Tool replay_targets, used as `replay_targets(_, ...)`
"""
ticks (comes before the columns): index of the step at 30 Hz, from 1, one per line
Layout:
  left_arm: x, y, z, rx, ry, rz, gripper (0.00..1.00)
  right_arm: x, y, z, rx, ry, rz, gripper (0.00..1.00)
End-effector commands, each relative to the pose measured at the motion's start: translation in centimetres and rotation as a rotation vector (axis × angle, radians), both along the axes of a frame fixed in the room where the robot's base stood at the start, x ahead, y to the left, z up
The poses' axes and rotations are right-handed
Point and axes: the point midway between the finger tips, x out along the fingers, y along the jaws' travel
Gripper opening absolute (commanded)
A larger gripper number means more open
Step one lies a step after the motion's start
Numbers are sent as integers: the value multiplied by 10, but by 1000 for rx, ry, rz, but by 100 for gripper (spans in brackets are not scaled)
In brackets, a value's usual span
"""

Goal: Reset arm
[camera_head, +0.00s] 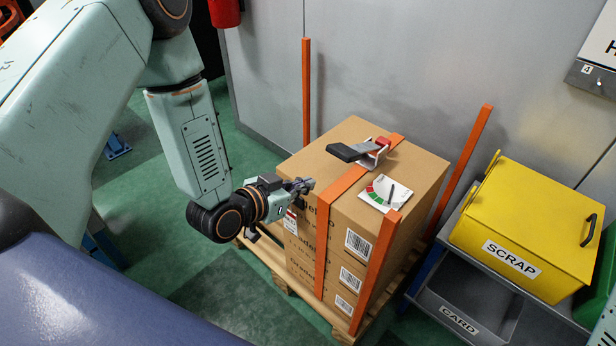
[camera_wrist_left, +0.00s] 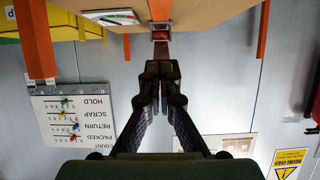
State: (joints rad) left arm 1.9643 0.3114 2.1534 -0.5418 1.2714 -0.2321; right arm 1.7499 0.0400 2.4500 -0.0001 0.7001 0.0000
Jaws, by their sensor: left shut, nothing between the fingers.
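My left arm comes in from the left in the head view. Its gripper (camera_head: 302,186) is at the left side of the strapped cardboard boxes (camera_head: 390,232), near their upper edge. The fingers are shut with nothing between them. In the left wrist view, which looks upside down, the closed fingertips (camera_wrist_left: 160,72) point toward an orange strap with a metal buckle (camera_wrist_left: 160,36). I cannot tell whether the fingertips touch the box or strap. My right gripper is not in view.
A tool with a dark handle (camera_head: 345,152) and a white dial plate (camera_head: 383,193) lie on the top box. Orange posts (camera_head: 306,95) stand around the wooden pallet (camera_head: 275,275). A yellow SCRAP bin (camera_head: 530,225) stands at right.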

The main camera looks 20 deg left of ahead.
Motion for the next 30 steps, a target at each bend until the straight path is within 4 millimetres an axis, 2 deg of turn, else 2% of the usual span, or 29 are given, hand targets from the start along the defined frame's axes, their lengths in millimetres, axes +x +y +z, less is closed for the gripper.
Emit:
replay_targets(6,-1,0,-2,-6,11,3,0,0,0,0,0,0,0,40)
replay_targets(8,-4,2,-9,-13,52,19,0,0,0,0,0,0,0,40)
replay_targets(10,-20,8,-28,-23,166,70,0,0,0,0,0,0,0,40)
replay_targets(14,-83,11,-81,-18,463,173,0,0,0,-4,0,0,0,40)
replay_targets(18,-165,13,-126,16,756,270,0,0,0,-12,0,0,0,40)
replay_targets(21,-223,15,-145,56,931,326,0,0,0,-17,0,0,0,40)
replay_targets(24,-271,16,-156,103,1059,357,0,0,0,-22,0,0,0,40)
replay_targets(27,-302,17,-163,144,1131,359,0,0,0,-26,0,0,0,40)
replay_targets(30,-316,16,-169,168,1158,343,0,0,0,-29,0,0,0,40)
